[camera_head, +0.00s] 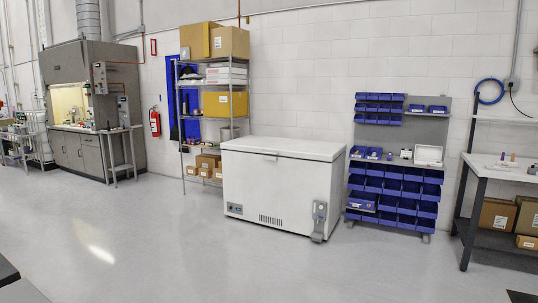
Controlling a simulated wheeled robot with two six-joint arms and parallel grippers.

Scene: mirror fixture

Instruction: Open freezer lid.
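A white chest freezer (270,200) stands against the white block wall near the middle of the view. Its flat lid (285,148) is closed, with a small handle or latch (271,155) at the middle of the front edge. A grey device (319,220) is at the front right corner of the freezer, reaching down to the floor. A control panel (235,208) and a vent are low on the front face. Neither of my grippers is in view.
A wire shelf (183,140) with boxes stands left of the freezer. A rack of blue bins (390,185) stands to its right. A workbench (500,170) is at the far right and a fume hood (90,120) at the far left. The grey floor (180,240) before the freezer is clear.

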